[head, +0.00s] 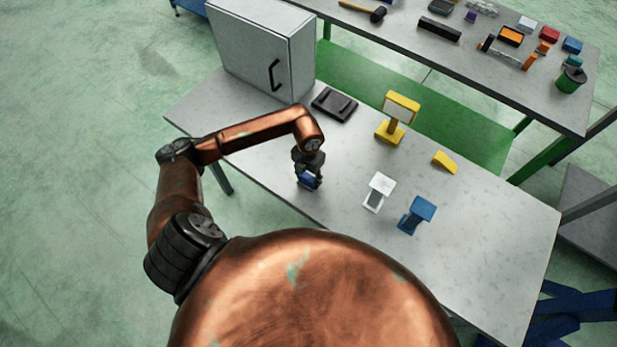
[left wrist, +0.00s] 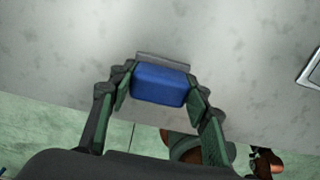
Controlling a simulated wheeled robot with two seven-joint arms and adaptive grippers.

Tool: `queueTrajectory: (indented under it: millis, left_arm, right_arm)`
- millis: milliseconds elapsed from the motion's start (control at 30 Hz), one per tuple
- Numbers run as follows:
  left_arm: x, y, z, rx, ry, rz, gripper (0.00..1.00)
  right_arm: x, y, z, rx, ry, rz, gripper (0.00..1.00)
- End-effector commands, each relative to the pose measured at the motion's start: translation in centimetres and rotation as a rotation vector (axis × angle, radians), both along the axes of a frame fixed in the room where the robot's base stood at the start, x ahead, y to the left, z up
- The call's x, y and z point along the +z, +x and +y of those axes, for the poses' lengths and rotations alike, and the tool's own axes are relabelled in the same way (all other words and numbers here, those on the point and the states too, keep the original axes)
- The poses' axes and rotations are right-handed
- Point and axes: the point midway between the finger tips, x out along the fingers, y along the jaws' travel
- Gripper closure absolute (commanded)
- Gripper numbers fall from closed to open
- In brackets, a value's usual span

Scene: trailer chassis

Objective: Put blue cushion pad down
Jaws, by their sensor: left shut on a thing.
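My left gripper (head: 308,182) is shut on the blue cushion pad (left wrist: 158,84) near the table's front edge. In the left wrist view the pad sits between the two green-lined fingers (left wrist: 159,82), with a thin grey strip (left wrist: 163,56) along its far side. In the head view only a small part of the pad (head: 306,180) shows under the gripper. I cannot tell whether the pad touches the table (head: 340,215). My right gripper is not in view.
To the right stand a white stand (head: 379,190), a blue stand (head: 416,215) and a yellow stand (head: 398,115). A yellow piece (head: 445,161) lies farther right. Behind are a black tray (head: 334,105) and a grey cabinet (head: 262,50). The table's right end is clear.

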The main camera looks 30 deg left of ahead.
Motion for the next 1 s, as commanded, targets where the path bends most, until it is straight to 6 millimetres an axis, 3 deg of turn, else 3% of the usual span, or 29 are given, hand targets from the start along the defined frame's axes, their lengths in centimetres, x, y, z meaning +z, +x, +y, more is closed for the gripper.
queueTrajectory:
  millis: [133, 167, 400, 767, 1000]
  left_arm:
    - [-0.4, 0.0, 0.0, 0.0, 0.0, 0.0, 0.82]
    - [-0.4, 0.0, 0.0, 0.0, 0.0, 0.001, 0.54]
    - [-0.3, 0.0, 0.0, 0.0, 0.0, 0.001, 0.38]
    - [0.3, 0.0, 0.0, 0.001, -0.001, 0.0, 0.38]
    - [4.2, 0.1, 0.0, -0.001, 0.001, -0.004, 0.38]
  right_arm:
    - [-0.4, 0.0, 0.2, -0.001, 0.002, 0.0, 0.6]
    - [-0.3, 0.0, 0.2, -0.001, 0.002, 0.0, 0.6]
    - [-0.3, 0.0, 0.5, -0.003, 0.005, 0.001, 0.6]
    - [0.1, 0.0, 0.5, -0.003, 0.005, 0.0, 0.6]
    - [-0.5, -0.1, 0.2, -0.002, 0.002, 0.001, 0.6]
